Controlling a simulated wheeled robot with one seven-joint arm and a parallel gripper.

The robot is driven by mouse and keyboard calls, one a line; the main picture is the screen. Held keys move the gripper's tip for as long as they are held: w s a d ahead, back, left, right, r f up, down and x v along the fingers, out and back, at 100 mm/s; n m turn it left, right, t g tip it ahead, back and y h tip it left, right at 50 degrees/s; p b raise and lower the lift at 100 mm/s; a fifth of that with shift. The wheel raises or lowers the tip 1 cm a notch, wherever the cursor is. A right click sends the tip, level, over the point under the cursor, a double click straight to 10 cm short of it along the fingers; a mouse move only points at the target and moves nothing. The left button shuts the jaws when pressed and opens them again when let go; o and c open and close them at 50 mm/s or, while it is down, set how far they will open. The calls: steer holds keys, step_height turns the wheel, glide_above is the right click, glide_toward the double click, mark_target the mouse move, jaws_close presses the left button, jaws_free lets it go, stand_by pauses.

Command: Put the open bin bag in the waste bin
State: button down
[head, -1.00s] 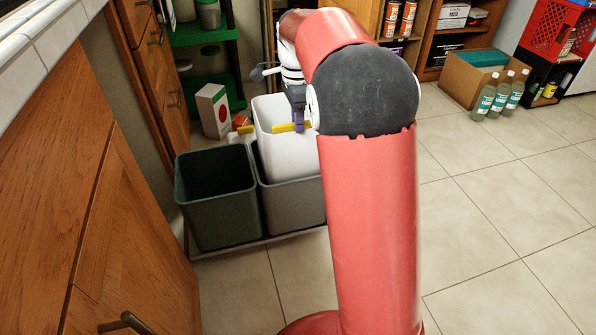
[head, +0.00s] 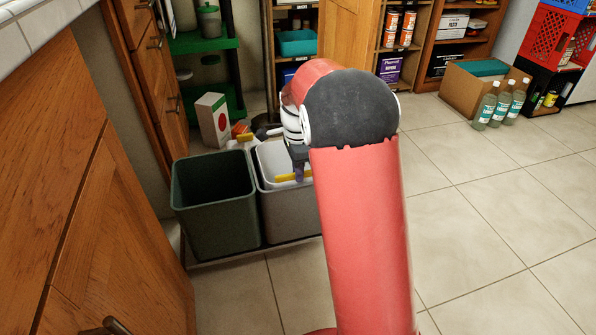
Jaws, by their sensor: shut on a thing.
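The open bin bag (head: 272,157) is white with a yellow strip at its rim. It sits down inside the grey waste bin (head: 288,214), its top edge near the bin's rim. My gripper (head: 298,172) is at the right side of the bag's mouth and is shut on the bag's edge by the yellow strip. My arm hides the right part of the bag and bin, and the fingertips are small in view.
A dark green bin (head: 216,215), empty as far as I see, stands against the grey bin's left side. A white box with a red dot (head: 213,120) is behind. Wooden cabinets (head: 75,190) line the left. Tiled floor on the right is clear up to several bottles (head: 502,103).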

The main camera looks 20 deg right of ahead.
steer(key=shift+f, duration=0.15)
steer(key=c, duration=1.5)
jaws_free()
